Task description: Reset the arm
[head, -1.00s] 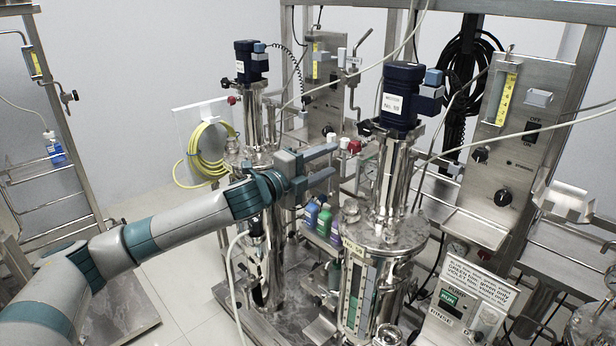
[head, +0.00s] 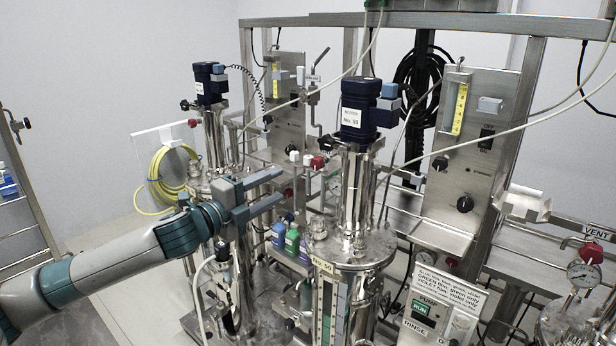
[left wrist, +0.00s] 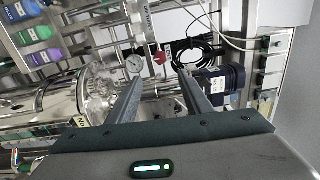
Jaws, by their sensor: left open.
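My left arm (head: 110,265) reaches in from the left in the head view. Its left gripper (head: 279,187) is open, with two grey fingers pointing right and nothing between them. It is in front of the rear steel vessel and left of the No. 59 vessel (head: 352,215). In the left wrist view the fingers (left wrist: 155,88) stand apart, with the vessel and its blue motor (left wrist: 222,82) beyond them. My right gripper is not in view.
Blue, green and violet bottles (head: 292,242) stand between the vessels. Steel panels (head: 465,150) with gauges and knobs stand behind. A yellow hose coil (head: 168,175) hangs at left. Thin hoses cross the upper right. A pump box (head: 425,315) stands at front right.

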